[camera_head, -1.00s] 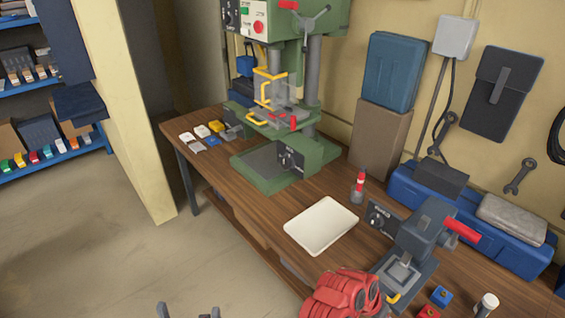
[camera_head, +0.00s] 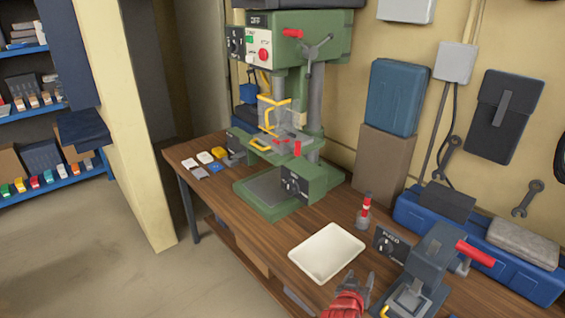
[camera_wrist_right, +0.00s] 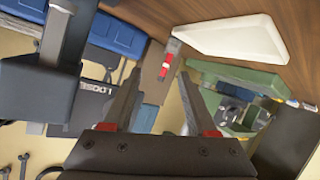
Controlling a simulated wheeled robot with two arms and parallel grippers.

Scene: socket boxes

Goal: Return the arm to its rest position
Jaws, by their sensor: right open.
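My right gripper (camera_head: 357,284) is at the bottom edge of the head view, just in front of the white tray (camera_head: 327,252). Its two dark fingers stand apart with nothing between them, and only part of its red body shows. In the right wrist view its fingers (camera_wrist_right: 161,80) are spread and empty. The tray (camera_wrist_right: 228,38) and the red-topped post (camera_wrist_right: 165,68) are beyond them. The rest of my right arm is hidden below the frame. My left gripper does not show.
A green drill press (camera_head: 280,185) stands at the back of the wooden bench. A grey press with a red handle (camera_head: 425,265) is close to the right of my right gripper. A red-topped post (camera_head: 364,212) stands behind the tray. Open floor (camera_head: 90,265) lies left.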

